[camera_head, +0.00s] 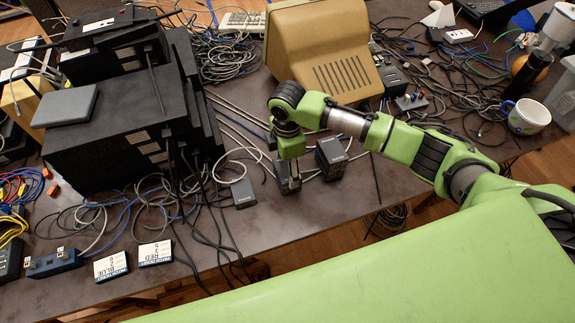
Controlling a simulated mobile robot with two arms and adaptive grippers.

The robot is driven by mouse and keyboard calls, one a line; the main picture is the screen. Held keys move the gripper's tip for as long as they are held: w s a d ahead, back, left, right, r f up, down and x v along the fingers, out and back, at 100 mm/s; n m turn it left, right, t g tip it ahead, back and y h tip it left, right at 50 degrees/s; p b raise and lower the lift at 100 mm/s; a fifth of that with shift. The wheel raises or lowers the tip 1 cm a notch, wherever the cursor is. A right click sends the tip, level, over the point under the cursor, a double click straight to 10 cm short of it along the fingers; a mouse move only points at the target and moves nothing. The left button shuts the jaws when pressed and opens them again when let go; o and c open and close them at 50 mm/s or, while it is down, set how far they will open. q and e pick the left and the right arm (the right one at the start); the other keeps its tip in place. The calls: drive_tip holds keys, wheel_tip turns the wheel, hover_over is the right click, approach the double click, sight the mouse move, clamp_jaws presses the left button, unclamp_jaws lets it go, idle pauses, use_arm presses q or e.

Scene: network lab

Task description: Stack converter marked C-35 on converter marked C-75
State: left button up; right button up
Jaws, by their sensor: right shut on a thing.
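My right gripper (291,183) reaches down from the green arm near the middle of the table. It is shut on a small dark box-shaped converter (284,188), partly hidden by the fingers; I cannot tell whether it touches the table. A second dark box-shaped converter (331,160) stands just to the right of the gripper, apart from it. A smaller dark grey box (243,193) with a pale cable lies to the left. Markings C-35 and C-75 are too small to read. My left gripper is not in view.
Black equipment (115,130) and tangled cables fill the left. A beige monitor (318,50) stands behind the gripper. A mug (527,117) is at right. Two labelled boxes, one marked BLUE (111,267) and one RED (155,253), lie near the front edge. Bare tabletop lies around the gripper's front.

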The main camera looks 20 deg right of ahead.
sight(287, 169)
drive_tip(key=o, duration=1.3)
drive_tip(key=shift+f, duration=0.1)
wheel_tip(287, 169, up, 12)
drive_tip(key=b, duration=0.1)
drive_tip(key=shift+r, duration=0.2)
